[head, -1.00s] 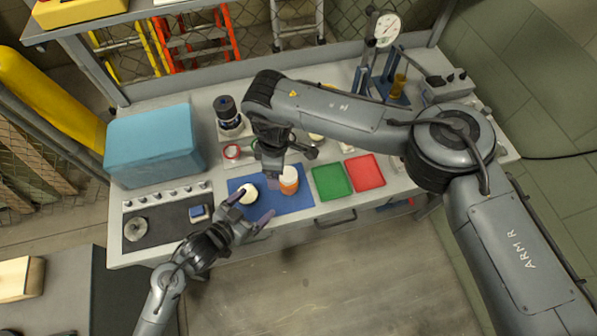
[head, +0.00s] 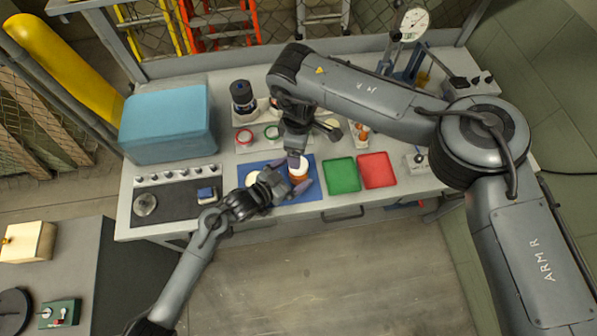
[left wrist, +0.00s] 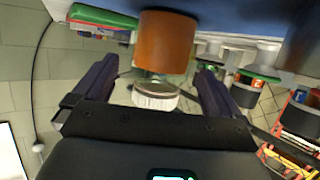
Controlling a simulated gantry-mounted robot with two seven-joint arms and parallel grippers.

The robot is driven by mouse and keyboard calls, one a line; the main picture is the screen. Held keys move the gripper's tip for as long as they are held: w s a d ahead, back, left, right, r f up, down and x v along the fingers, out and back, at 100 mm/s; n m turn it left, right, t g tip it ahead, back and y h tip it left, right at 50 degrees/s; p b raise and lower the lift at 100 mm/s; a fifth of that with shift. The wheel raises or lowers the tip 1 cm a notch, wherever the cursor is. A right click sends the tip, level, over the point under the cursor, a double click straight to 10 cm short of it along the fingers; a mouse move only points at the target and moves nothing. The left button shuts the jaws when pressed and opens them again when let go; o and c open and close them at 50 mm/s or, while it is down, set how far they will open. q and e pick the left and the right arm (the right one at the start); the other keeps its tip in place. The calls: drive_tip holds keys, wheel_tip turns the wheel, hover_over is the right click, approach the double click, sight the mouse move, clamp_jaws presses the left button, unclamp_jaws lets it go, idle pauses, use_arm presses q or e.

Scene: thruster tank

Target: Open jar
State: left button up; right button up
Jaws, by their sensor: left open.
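The jar (head: 299,174) is orange with a white top and stands upright on the blue mat (head: 314,180). My left gripper (head: 291,177) is open, with its fingers around the jar's upper part. In the left wrist view the orange jar body (left wrist: 166,42) and its white ribbed lid (left wrist: 155,96) show between the two spread fingers, with a gap on each side. My right gripper (head: 295,158) hangs from above, just behind the jar; its fingers are too small and hidden to read.
A green tray (head: 343,176) and a red tray (head: 377,170) lie right of the mat. A blue case (head: 167,124) and a dark panel with knobs (head: 176,198) are on the left. A dial gauge stand (head: 412,26) is at the back right.

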use_arm(q)
drive_tip(key=shift+w+d+f, duration=0.2)
drive_tip(key=shift+w+d, duration=0.2)
drive_tip(key=shift+c, duration=0.3)
